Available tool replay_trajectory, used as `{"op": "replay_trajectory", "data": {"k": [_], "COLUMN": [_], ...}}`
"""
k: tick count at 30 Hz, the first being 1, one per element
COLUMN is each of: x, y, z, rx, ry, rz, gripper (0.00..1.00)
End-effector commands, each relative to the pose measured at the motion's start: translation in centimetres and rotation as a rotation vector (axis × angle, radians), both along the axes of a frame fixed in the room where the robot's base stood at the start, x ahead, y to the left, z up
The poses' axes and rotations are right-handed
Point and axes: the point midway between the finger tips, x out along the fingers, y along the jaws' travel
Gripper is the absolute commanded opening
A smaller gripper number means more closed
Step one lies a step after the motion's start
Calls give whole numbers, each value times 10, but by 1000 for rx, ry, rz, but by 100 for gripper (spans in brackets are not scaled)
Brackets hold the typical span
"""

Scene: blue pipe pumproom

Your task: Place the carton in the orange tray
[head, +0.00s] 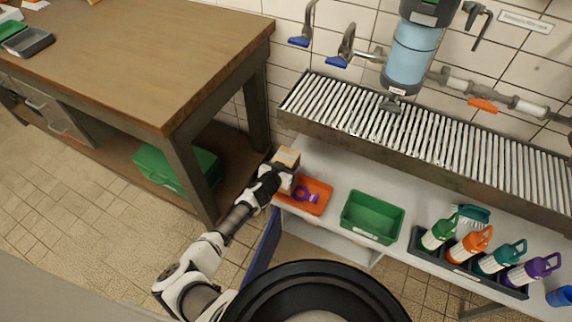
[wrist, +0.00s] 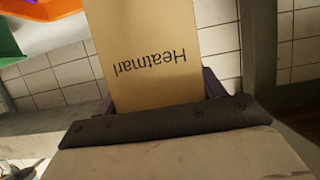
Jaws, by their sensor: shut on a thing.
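A tan cardboard carton (head: 286,162) is held up in my gripper (head: 277,175), near the left end of the white bench. In the wrist view the carton (wrist: 160,50) fills the middle, with dark lettering "Heatmarl" upside down, and the jaws are shut on it. The orange tray (head: 322,203) sits on the bench just to the right of and below the carton in the head view. A purple ring-shaped thing (head: 303,194) lies in the tray. An orange patch at the wrist view's upper left (wrist: 52,8) looks like the tray. My gripper hides part of the tray's left side.
A green bin (head: 372,217) stands right of the tray. A dark rack with several colored bottles (head: 470,262) is further right. A slatted metal grate (head: 425,133) runs behind. A wooden table (head: 130,60) is on the left, with a green crate (head: 178,168) below.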

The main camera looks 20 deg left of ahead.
Motion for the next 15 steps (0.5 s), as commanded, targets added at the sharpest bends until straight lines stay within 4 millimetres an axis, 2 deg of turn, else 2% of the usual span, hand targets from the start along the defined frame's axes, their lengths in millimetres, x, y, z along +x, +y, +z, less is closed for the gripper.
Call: {"op": "replay_trajectory", "data": {"k": [6,7,11,15], "x": [0,0,0,0], "y": [0,0,0,0], "z": [-7,-5,-5,-5], "rx": [0,0,0,0], "ry": [-1,0,0,0], "rz": [0,0,0,0], "gripper": [40,72,89,90]}}
